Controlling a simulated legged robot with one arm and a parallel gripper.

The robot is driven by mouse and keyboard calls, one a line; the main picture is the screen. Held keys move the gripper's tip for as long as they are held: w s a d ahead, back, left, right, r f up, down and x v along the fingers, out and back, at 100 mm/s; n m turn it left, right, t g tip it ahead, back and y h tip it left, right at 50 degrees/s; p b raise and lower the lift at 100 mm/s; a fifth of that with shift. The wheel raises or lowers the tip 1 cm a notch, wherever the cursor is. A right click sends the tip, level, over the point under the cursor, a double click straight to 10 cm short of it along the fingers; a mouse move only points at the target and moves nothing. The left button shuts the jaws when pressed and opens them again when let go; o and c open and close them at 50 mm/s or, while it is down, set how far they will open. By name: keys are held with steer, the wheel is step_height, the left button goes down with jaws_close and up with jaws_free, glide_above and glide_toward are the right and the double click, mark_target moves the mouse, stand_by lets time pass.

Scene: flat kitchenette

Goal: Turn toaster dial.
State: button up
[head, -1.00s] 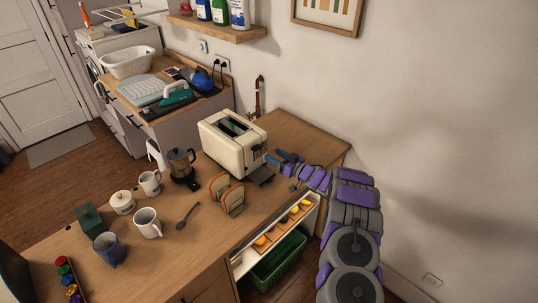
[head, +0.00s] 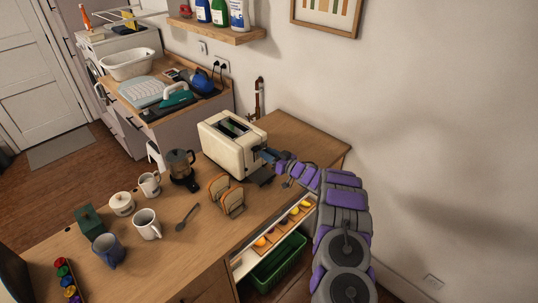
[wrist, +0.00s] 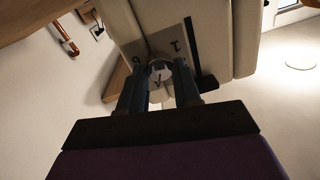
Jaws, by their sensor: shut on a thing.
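The cream toaster (head: 227,145) stands on the wooden counter, and its end panel faces my gripper. My gripper (head: 268,155) is at that end panel. In the wrist view, the toaster (wrist: 218,35) fills the upper middle. Its round, light dial (wrist: 160,72) sits on a grey panel with dark marks. The two fingers of my gripper (wrist: 160,88) are on either side of the dial, shut on it. The fingers hide the dial's sides. In the head view the dial is hidden behind my gripper.
A toast rack (head: 228,195) with bread stands just in front of the toaster, with a moka pot (head: 181,168) to its left. Below the counter edge, an open drawer (head: 283,233) holds several colourful items above a green basket (head: 278,262). The counter's right end is clear.

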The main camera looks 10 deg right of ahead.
steer(key=shift+a, duration=0.2)
steer(key=c, duration=0.4)
